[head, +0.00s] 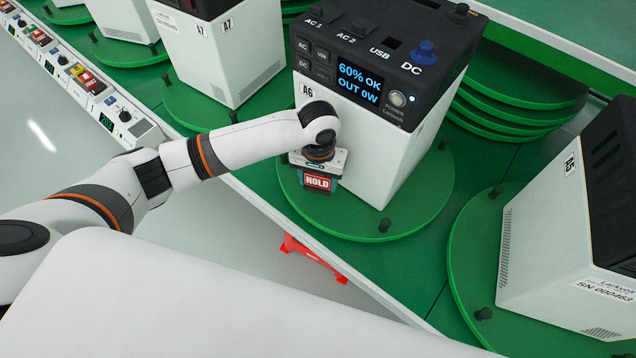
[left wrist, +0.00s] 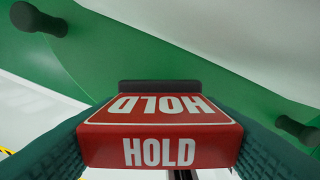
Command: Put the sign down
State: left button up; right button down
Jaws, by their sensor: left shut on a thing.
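The sign is a small red block (head: 317,183) with HOLD in white letters. My left gripper (head: 319,177) is shut on it, and in the head view it is over the near part of a green turntable (head: 345,222), in front of the white power unit A6 (head: 365,150). In the left wrist view the sign (left wrist: 160,140) sits between two teal fingers, with HOLD on its front and its top faces. Whether its underside touches the turntable is hidden. My right gripper is not in view.
Unit A6's display reads 60% OK, OUT 0W. Unit A7 (head: 225,60) stands at upper left and unit A5 (head: 560,220) at right, each on a green turntable. Dark pegs (head: 384,224) rise from the turntable rims. A red piece (head: 315,255) shows below the line's edge.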

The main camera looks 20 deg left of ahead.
aim_at(318, 185)
pick_arm(q)
jog(key=shift+f, duration=1.75)
jog(key=shift+f+p, duration=0.1)
jog(key=shift+p, duration=0.2)
jog(key=o, duration=1)
notch_tip(318, 185, up, 12)
jog(key=shift+r+b, duration=0.15)
jog(key=shift+b, duration=0.4)
